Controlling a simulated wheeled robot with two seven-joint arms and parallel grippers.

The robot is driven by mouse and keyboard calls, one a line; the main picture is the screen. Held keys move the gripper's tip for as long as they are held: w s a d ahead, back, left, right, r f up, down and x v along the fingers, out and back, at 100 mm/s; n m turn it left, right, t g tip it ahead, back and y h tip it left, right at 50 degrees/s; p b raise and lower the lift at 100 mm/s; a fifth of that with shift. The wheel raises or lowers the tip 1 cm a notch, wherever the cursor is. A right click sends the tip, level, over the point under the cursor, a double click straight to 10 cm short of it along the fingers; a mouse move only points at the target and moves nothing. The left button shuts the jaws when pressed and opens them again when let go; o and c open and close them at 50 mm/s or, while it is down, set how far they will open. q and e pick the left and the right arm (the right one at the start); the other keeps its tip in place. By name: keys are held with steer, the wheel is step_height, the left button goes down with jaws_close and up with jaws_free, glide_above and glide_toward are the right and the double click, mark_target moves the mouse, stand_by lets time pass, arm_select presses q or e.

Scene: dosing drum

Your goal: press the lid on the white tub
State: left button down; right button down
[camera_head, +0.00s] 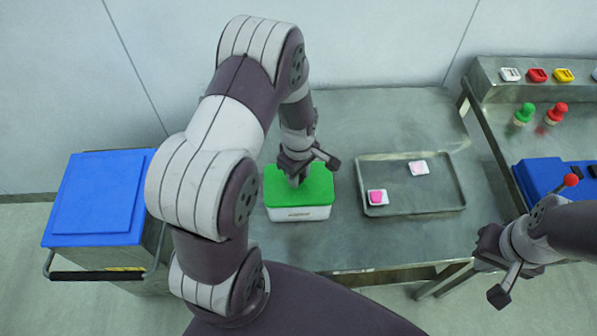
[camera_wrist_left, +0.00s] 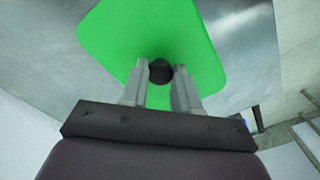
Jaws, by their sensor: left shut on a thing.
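The white tub (camera_head: 300,213) stands on the left part of the metal table. The green lid (camera_head: 318,187) lies on top of it and covers its opening; I cannot tell whether it is fully seated. My left gripper (camera_head: 296,181) points down over the lid's middle. In the left wrist view, its fingers (camera_wrist_left: 160,80) are shut on the lid's dark knob (camera_wrist_left: 160,70), with the green lid (camera_wrist_left: 130,35) spread out beneath. My right gripper (camera_head: 490,280) is open and empty at the lower right, off the table's front edge.
A grey tray (camera_head: 430,192) with two small white dishes, each holding something pink, lies right of the tub. A blue-lidded bin (camera_head: 100,195) stands at the left. A side table at the right holds a blue device (camera_head: 540,178), stamps and coloured pieces.

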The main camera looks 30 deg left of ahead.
arm_select(q)
steer(key=shift+c, duration=1.3)
jaws_free()
step_height(320, 180, up, 7)
steer(key=p, duration=0.6)
steer(key=shift+r, duration=0.15)
jaws_close()
steer(key=shift+f, duration=0.25)
